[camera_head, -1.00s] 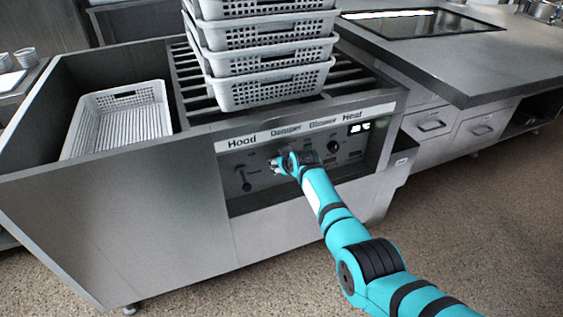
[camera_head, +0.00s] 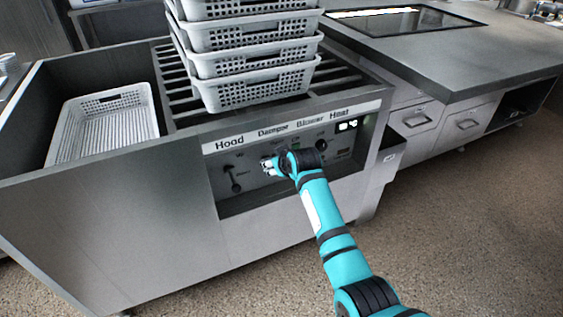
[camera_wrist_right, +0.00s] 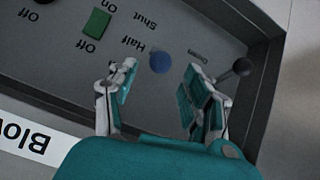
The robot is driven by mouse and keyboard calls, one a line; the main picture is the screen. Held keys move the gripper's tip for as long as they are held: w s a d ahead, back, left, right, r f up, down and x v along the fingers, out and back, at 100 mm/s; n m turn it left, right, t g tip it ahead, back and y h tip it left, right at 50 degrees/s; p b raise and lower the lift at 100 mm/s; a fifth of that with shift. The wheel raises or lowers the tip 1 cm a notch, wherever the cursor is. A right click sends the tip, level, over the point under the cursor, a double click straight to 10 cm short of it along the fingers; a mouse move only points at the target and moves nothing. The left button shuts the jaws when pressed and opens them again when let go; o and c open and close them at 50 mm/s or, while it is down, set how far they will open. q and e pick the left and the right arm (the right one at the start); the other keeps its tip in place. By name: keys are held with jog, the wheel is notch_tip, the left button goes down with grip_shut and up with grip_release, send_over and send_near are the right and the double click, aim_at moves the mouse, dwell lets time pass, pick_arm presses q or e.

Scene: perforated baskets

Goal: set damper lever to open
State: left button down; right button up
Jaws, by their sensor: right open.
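The control panel (camera_head: 345,170) has labels reading Hood, Damper, Blower and Heat. My right gripper (camera_head: 268,167) is at the panel below the Damper label, its arm coming in from the lower right. In the right wrist view the right gripper (camera_wrist_right: 158,92) is open, and a round blue knob (camera_wrist_right: 161,62) shows between and beyond its fingertips. The knob, apparently the damper lever's, is near the Half marking, with Shut farther off. I see no contact. In the head view the gripper hides the lever. My left gripper is not in view.
A dark ball knob (camera_wrist_right: 242,67) is close beside one finger, near the Down marking; the hood lever (camera_head: 235,187) shows left of the gripper. A green switch (camera_wrist_right: 96,23) is on the other side. A basket stack (camera_head: 255,88) stands above the panel.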

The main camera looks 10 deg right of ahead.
jog(key=shift+v, duration=2.6)
jog(key=s+d+f+m+g+h, duration=0.15)
jog(key=s+d+f, duration=0.25)
jog(key=s+f, duration=0.95)
jog(key=s+d+f+m+g, duration=0.1)
jog(key=s+d+f+g, duration=0.25)
jog(key=s+f, duration=1.05)
jog(key=s+d+f+g+h, duration=0.1)
jog(key=s+d+f, duration=0.2)
jog(key=s+f, duration=0.5)
jog(key=s+d+f+g, duration=0.25)
jog(key=s+f, duration=0.25)
jog(key=s, duration=0.5)
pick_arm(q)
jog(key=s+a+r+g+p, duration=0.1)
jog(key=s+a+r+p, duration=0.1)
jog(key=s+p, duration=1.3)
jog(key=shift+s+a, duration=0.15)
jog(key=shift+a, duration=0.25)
pick_arm(e)
jog(key=s+d+r, duration=0.1)
jog(key=s+d, duration=0.2)
jog(key=s, duration=1.2)
jog(key=shift+s+r+m, duration=0.3)
jog(key=shift+s+m, duration=0.05)
